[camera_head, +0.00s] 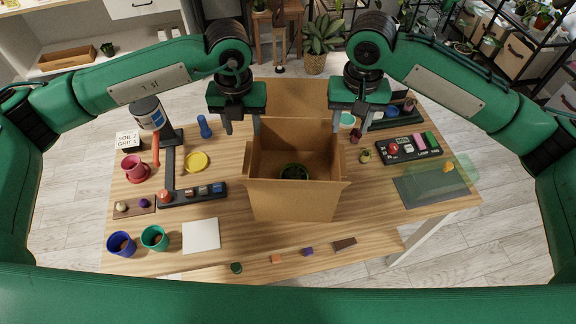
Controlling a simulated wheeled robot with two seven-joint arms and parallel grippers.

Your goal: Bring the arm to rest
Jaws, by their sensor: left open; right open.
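My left gripper (243,127) hangs over the far left part of the table, just behind the cardboard box (292,205), with its fingers apart and nothing between them. My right gripper (344,125) hangs to its right, at the box's far right corner, also open and empty. Both point down. The box stands upright on the table with its flaps open, and a dark green round thing (293,172) lies inside it. Whether the fingertips touch the box flaps cannot be told.
The wooden table (360,225) holds a dark stand (170,165) and pots (154,238) at left. At right are a black tray (420,157) of coloured items and a dark mat (425,188). Small pieces lie along the front edge. A white square (201,235) lies left of the box.

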